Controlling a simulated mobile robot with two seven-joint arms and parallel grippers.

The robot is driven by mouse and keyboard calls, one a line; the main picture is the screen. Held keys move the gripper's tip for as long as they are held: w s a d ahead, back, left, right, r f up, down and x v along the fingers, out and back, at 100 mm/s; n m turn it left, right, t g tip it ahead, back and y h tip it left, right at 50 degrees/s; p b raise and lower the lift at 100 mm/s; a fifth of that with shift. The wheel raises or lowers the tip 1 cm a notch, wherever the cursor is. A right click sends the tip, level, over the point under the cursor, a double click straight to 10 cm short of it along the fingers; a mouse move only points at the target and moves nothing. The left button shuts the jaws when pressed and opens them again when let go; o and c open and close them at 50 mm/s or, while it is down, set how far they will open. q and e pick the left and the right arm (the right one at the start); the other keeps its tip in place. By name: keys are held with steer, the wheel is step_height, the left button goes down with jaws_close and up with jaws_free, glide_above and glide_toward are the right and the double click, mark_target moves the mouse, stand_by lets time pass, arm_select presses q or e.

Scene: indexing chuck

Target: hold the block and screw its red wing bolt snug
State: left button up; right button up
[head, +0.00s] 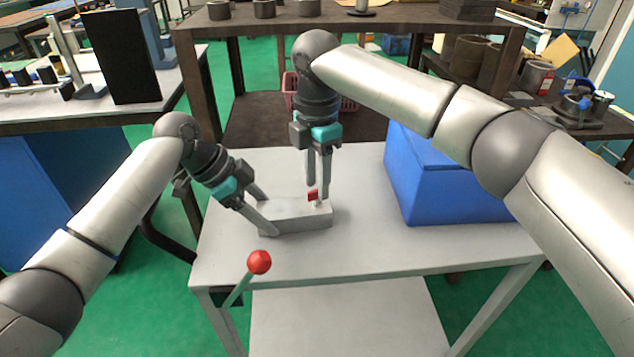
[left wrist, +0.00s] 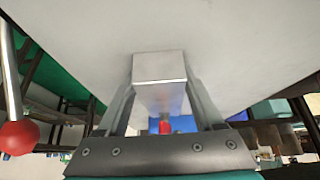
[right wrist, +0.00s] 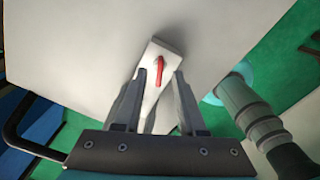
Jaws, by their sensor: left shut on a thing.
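A pale grey rectangular block (head: 297,215) lies on the light table, its red wing bolt (head: 313,195) standing near its right end. My left gripper (head: 269,217) is shut on the block's left part, one finger on each long side. In the left wrist view the block (left wrist: 160,68) sits between the fingers, with the red bolt (left wrist: 164,126) below it. My right gripper (head: 319,190) points down over the bolt. In the right wrist view its fingers (right wrist: 160,73) are apart, with the red wing (right wrist: 160,67) between or just beyond the tips; contact is unclear.
A blue bin (head: 445,185) stands on the table (head: 350,250) to the right of the block. A lever with a red ball knob (head: 259,262) rises at the table's front left edge. The table's front right is clear. A dark shelf bench (head: 370,30) stands behind.

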steer(key=shift+f, duration=0.65)
jaws_close()
